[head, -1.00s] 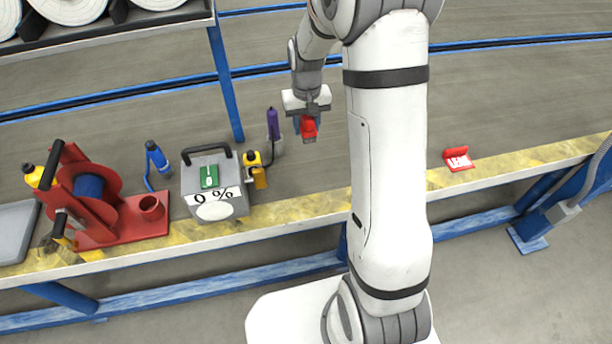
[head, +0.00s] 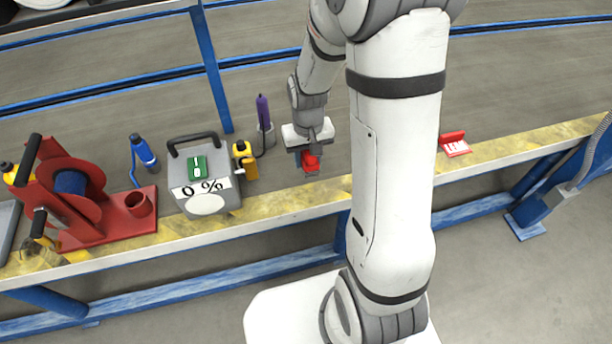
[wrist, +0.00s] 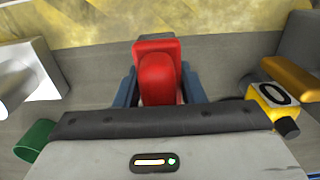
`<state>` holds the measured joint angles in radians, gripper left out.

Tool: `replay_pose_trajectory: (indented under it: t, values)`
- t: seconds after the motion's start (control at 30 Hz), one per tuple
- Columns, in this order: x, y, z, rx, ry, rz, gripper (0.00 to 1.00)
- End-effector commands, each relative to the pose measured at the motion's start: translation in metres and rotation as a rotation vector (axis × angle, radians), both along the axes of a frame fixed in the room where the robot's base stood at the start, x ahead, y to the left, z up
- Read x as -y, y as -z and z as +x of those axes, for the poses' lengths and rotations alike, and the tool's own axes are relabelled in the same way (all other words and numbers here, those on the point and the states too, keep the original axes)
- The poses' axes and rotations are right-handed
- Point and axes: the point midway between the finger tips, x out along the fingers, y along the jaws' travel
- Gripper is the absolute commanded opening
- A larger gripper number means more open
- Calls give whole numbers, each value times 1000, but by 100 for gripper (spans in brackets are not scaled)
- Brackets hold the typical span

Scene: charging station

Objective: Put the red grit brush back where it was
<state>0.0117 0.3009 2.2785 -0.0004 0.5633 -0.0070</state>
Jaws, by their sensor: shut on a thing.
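The red grit brush (head: 311,161) is held in my gripper (head: 309,168) above the bench, near its front edge and right of the grey box. In the wrist view the red brush (wrist: 157,75) sits between the two blue-grey fingers, and my gripper (wrist: 158,88) is shut on it. Its underside is mostly hidden, and I cannot tell whether it touches the bench. A small red stand with a white-lettered label (head: 455,145) is on the bench to the right, beyond my arm.
A grey box reading "0 %" (head: 206,190), a yellow connector (head: 245,160), a purple handle (head: 263,115) and a blue tool (head: 145,152) stand left of my gripper. A red reel stand (head: 120,215) is farther left. The bench's yellow front edge (head: 290,195) runs below.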

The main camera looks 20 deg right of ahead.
Motion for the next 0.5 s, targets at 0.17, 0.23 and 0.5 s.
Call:
replay_pose_trajectory:
  t: [0.17,0.23,0.5]
  values:
    - [0,22,0,0,0,0,15]
    - [0,27,0,-1,0,0,15]
    - [-1,60,1,0,-1,0,15]
